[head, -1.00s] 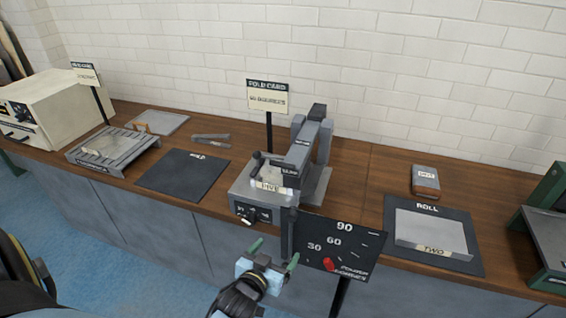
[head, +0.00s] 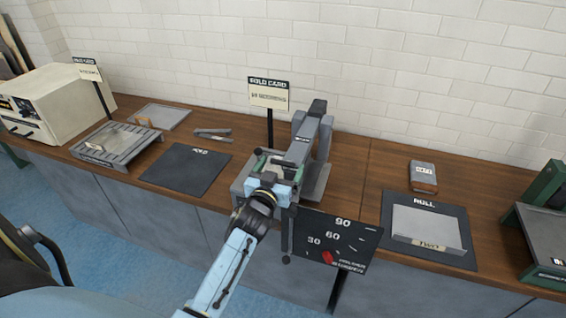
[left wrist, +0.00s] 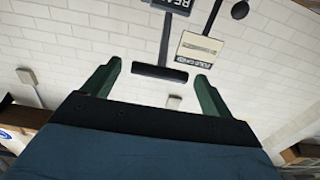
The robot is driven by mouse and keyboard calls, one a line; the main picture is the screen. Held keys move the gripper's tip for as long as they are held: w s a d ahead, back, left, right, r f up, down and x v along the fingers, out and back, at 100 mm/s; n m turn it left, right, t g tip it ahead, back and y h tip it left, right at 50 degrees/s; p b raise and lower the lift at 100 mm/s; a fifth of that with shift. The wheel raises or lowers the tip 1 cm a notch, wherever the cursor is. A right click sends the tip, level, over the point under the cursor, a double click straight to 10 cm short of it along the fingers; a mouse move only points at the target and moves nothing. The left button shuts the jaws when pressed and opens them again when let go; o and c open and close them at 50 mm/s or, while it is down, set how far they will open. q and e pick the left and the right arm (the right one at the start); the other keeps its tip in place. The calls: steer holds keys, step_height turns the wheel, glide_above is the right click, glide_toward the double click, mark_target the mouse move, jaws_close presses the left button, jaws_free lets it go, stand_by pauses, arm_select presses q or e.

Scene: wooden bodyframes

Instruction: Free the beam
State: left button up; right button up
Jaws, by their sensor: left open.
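The folding machine (head: 318,178) stands mid-bench, with a grey upper arm (head: 308,137) sloping over its bed. My left gripper (head: 278,165) is open in front of the machine and hides much of its front and bed. In the left wrist view, its green fingers (left wrist: 155,88) stand wide apart. A dark crossbar (left wrist: 158,73) on a thin rod shows between them in the picture; I cannot tell if it is touched. A partly cut label starting "BEA" (left wrist: 178,5) shows above. My right gripper is not in view.
An angle board (head: 335,240) with a red pointer (head: 327,257) stands in front of the machine. A fold card sign (head: 268,93) rises behind it. A dark mat (head: 186,169) lies to the left, a roll mat (head: 427,205) with a metal sheet to the right.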

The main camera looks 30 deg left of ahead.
arm_select(q)
steer(key=shift+x, duration=1.25)
